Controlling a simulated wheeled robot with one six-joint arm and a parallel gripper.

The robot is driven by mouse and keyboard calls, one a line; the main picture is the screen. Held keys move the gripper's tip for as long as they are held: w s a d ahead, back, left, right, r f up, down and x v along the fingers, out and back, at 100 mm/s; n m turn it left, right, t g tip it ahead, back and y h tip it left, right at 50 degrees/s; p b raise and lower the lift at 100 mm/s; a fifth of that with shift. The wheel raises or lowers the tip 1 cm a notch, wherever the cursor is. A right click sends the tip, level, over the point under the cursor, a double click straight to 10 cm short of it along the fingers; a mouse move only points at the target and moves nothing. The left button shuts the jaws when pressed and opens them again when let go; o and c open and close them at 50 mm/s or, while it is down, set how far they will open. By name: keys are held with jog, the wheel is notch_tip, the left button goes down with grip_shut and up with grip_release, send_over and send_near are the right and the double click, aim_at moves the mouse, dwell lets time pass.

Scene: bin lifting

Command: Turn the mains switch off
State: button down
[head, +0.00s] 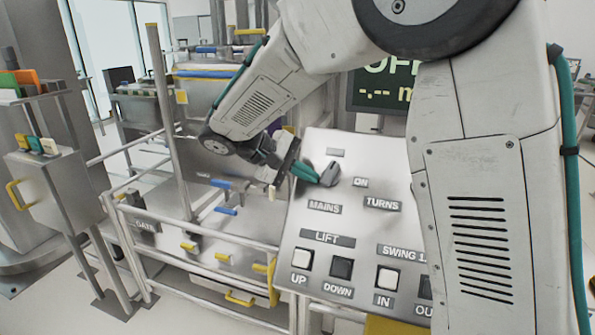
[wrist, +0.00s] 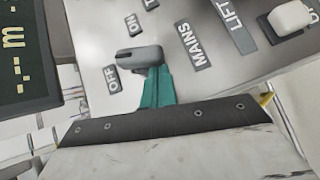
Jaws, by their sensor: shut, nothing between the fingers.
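The mains switch is a grey knob (head: 331,174) on the sloped control panel, above the MAINS label (head: 324,207). In the wrist view the knob (wrist: 138,55) lies between the ON label (wrist: 131,25) and the OFF label (wrist: 113,79), its left end nearer OFF. My gripper (head: 312,175) is shut with nothing between its teal fingers. The fingertips (wrist: 158,86) are right at the knob and seem to touch it; exact contact cannot be told. In the head view the small label (head: 336,152) above the knob is unreadable.
The panel (head: 365,225) also carries a TURNS label (head: 383,203), LIFT buttons (head: 302,260) and SWING buttons (head: 388,278). A dark display (head: 385,85) behind reads OFF and dashes, partly hidden by my arm. Metal rails (head: 200,235) stand left of the panel.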

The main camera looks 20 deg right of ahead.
jog(key=shift+s+d, duration=0.15)
jog(key=shift+s+d+r, duration=0.15)
jog(key=shift+d+r, duration=0.05)
jog(key=shift+d, duration=0.3)
jog(key=shift+a, duration=0.1)
dwell(0.3)
jog(key=shift+w+a, duration=0.15)
jog(key=shift+w, duration=0.1)
jog(key=w+a+r, duration=0.1)
jog(key=a+r, duration=0.1)
jog(key=a, duration=0.4)
jog(key=w+a+r, duration=0.1)
jog(key=a+r, duration=0.1)
jog(key=a, duration=0.4)
jog(key=shift+w+a, duration=0.15)
jog(key=shift+w, duration=0.2)
jog(key=shift+r, duration=0.1)
